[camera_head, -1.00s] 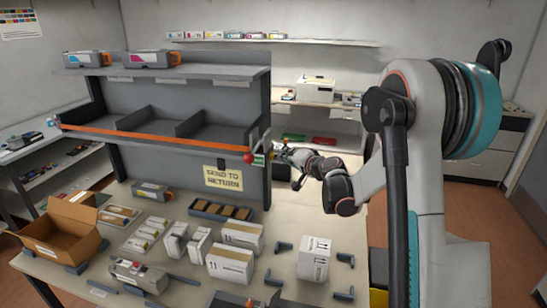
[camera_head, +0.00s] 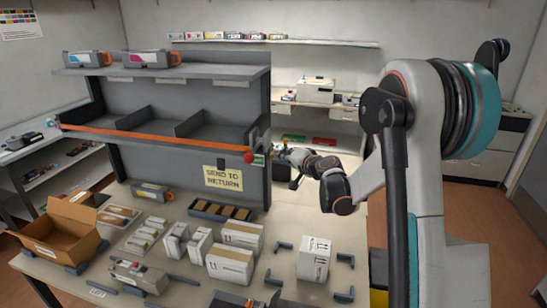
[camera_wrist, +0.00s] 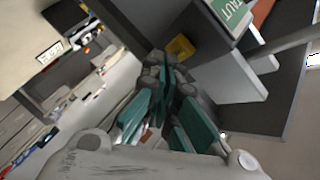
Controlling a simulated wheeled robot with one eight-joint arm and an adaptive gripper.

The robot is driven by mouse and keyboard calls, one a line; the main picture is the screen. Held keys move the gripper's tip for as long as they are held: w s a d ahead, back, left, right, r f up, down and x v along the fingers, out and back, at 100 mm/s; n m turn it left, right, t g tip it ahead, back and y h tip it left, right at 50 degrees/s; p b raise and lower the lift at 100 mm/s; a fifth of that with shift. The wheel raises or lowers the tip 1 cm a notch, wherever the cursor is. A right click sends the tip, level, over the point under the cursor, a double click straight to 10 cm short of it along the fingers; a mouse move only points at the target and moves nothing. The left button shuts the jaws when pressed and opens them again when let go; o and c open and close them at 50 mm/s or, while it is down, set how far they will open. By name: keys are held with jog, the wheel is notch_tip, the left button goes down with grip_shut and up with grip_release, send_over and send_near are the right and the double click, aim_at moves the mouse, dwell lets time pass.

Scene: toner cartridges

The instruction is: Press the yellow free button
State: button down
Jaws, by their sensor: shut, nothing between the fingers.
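A small yellow block (camera_wrist: 180,47), which looks like the yellow button, shows in the wrist view on the dark end of the shelf unit, just beyond my fingertips. My gripper (camera_wrist: 166,62) is shut and empty, with its tips close beside the block. I cannot tell whether they touch it. In the head view my gripper (camera_head: 282,148) is small, at the right end post of the shelf. The yellow block is not clear there.
A red knob (camera_head: 248,157) and a green sign (camera_head: 259,160) sit at the shelf's end, close to my gripper. The green sign also shows in the wrist view (camera_wrist: 232,10). Boxes and cartridges crowd the table (camera_head: 190,292) below.

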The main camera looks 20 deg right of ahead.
jog(key=shift+w+a, duration=0.35)
jog(key=shift+a, duration=0.15)
dwell(0.8)
jog(key=shift+d, duration=0.1)
jog(key=shift+s+d+b, duration=0.4)
jog(key=shift+s+d, duration=0.2)
jog(key=shift+d, duration=0.15)
jog(key=s+d, duration=0.1)
jog(key=d, duration=0.1)
jog(key=s+d, duration=0.1)
jog(key=d, duration=0.1)
jog(key=shift+s+b, duration=0.35)
jog(key=shift+b, duration=0.05)
dwell(0.4)
